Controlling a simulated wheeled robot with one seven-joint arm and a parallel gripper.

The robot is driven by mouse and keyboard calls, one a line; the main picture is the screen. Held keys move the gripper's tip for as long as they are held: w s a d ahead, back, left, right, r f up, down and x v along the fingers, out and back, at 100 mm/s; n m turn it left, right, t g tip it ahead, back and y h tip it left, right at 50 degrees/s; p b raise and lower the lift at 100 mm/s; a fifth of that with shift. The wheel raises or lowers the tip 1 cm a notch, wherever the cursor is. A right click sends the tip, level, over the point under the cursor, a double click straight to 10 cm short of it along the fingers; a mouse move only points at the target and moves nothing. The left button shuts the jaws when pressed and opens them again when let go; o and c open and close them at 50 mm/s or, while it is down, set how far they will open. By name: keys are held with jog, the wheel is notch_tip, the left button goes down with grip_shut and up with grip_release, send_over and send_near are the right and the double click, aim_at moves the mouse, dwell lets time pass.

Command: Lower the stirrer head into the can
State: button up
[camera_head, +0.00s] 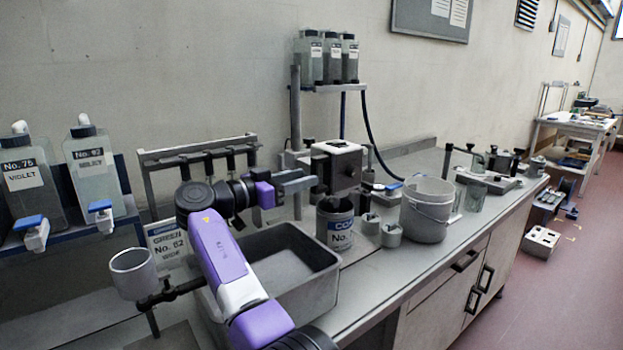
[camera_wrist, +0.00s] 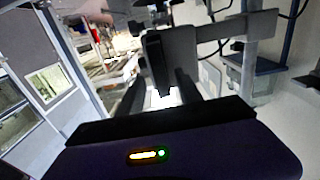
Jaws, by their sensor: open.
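The stirrer head (camera_head: 336,165) is a grey and black box on an upright post (camera_head: 296,130). It sits above the labelled can (camera_head: 335,232), which stands on the bench. The can's open rim is just below the head; whether any part of the stirrer reaches inside is hard to tell. My gripper (camera_head: 306,180) is open, its grey fingers pointing right at the left side of the stirrer head. In the wrist view my gripper (camera_wrist: 160,88) has a dark bar close in front of the fingers. I cannot tell whether the fingers touch anything.
A grey basin (camera_head: 325,270) lies below my arm. A white bucket (camera_head: 427,210) and small cups (camera_head: 391,235) stand right of the can. A rack (camera_head: 200,150) is behind my arm. Bottles (camera_head: 328,58) stand on a shelf above.

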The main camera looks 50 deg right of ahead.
jog(key=v, duration=0.3)
jog(key=shift+a, duration=0.2)
dwell(0.5)
